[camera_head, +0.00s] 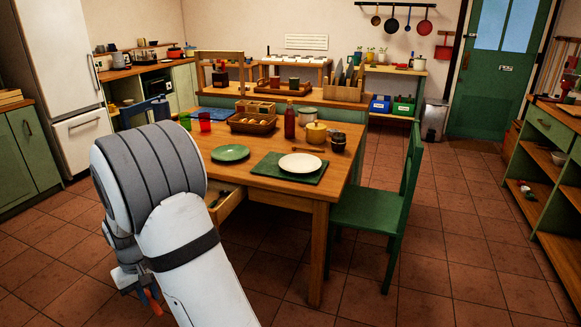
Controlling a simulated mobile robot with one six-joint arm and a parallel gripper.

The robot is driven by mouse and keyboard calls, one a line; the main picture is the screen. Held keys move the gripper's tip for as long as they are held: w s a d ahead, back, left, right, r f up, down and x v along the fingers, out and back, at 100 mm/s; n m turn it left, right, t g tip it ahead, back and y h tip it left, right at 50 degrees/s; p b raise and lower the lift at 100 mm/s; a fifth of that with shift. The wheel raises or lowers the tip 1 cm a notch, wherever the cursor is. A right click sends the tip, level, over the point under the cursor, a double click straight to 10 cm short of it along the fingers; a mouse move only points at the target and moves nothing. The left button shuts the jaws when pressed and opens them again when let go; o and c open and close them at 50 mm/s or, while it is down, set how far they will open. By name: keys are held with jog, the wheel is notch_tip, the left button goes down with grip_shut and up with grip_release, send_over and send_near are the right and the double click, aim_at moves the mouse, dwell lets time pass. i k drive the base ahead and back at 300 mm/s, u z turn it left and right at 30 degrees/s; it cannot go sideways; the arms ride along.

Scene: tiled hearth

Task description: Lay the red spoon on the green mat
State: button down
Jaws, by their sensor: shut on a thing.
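The green mat (267,167) lies on the front right of the wooden table, with a white plate (300,163) on it. My gripper (147,290) is at the lower left, low beside the table and well apart from the mat. It is shut on a small red piece (154,303), which looks like the red spoon. Most of that piece is hidden or too small to make out. Part of my gripper is hidden behind my arm.
A green plate (231,153) lies left of the mat. A brown tray (253,123), a red bottle (290,120) and a yellow pot (316,132) stand behind. An open drawer (227,205) juts from the table's front. A green chair (381,212) stands at the right.

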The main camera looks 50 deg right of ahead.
aim_at(272, 162)
jog(key=z, duration=1.1)
jog(key=i, duration=1)
jog(key=z, duration=0.05)
